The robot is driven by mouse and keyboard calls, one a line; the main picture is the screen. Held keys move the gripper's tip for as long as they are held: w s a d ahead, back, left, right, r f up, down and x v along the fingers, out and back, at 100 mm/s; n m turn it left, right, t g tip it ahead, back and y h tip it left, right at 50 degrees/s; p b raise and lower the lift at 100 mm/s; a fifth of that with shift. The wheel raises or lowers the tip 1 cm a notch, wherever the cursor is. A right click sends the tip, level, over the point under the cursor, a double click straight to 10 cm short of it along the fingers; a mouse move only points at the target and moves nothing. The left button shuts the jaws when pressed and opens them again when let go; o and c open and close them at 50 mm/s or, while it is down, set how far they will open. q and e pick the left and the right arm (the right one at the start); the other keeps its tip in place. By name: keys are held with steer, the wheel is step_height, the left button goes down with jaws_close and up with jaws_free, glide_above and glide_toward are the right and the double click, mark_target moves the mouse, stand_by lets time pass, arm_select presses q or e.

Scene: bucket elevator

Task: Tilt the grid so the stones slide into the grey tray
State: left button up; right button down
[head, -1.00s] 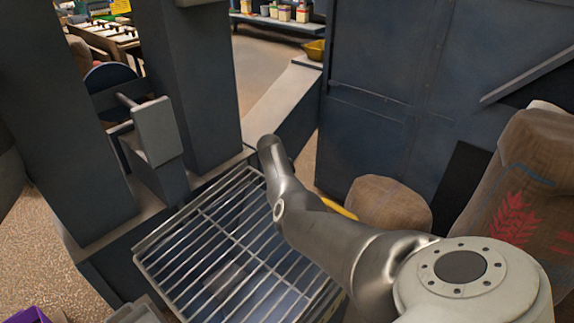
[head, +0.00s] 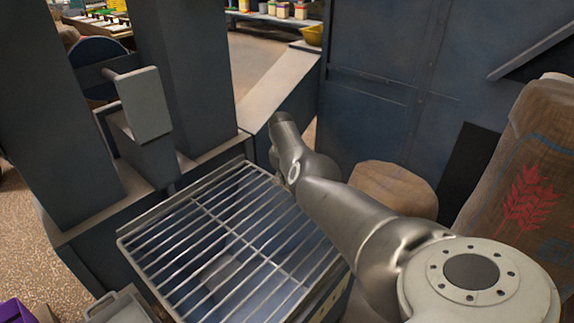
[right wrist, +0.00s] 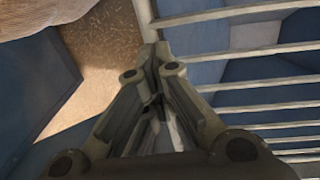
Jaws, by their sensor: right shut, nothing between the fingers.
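The metal grid (head: 205,222) lies over a blue-grey box in the lower middle of the head view. I see no stones on its visible bars. A pale patch shows through the bars; I cannot tell what it is. A grey tray (head: 112,308) is partly in view at the lower left, beside the grid. My right arm reaches in along the grid's right side and hides its gripper in the head view. In the right wrist view my right gripper (right wrist: 152,58) is shut and empty, its tips close to the grid's edge bar; contact is unclear. My left gripper is out of view.
Dark posts stand behind the grid, with a grey plate (head: 146,104) on a bracket between them. A dark blue panel (head: 385,90) stands at the back right. Grain sacks (head: 530,185) crowd the right side. A purple container (head: 20,312) shows at the lower left corner.

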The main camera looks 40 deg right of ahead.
steer(key=shift+s+a+f, duration=0.3)
steer(key=shift+a+f, duration=0.05)
steer(key=shift+f, duration=0.3)
steer(key=shift+w+r, duration=0.15)
steer(key=shift+r, duration=0.45)
step_height(320, 180, up, 12)
steer(key=shift+a, duration=0.35)
